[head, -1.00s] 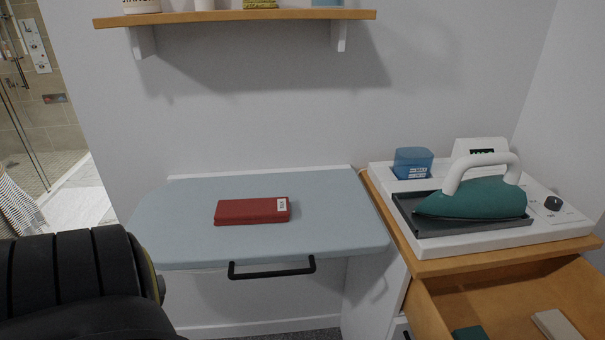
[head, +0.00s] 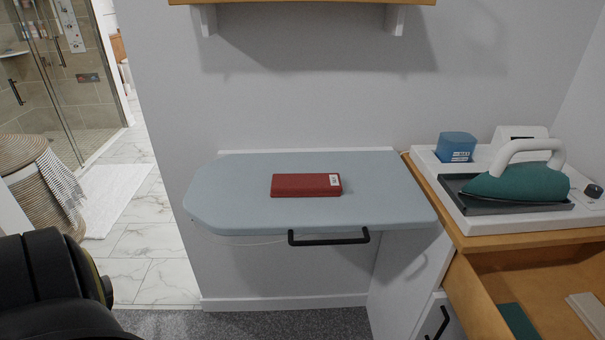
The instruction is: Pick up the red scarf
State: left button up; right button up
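The red scarf (head: 305,186) is a flat, folded red block with a small white label at its right end. It lies on the pale blue ironing board (head: 232,207), near the middle of the board. Part of my own arm shows dark at the lower left, well apart from the scarf. Neither gripper shows in the head view.
A black handle (head: 328,238) sits at the board's front edge. To the right, a green iron (head: 520,184) rests on a white station atop a wooden cabinet, with an open drawer (head: 490,300) below. A wall shelf (head: 300,2) hangs above. A wicker basket (head: 30,190) stands left.

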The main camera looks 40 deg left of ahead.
aim_at(294, 184)
jog(key=i, duration=0.25)
jog(key=u, duration=1.5)
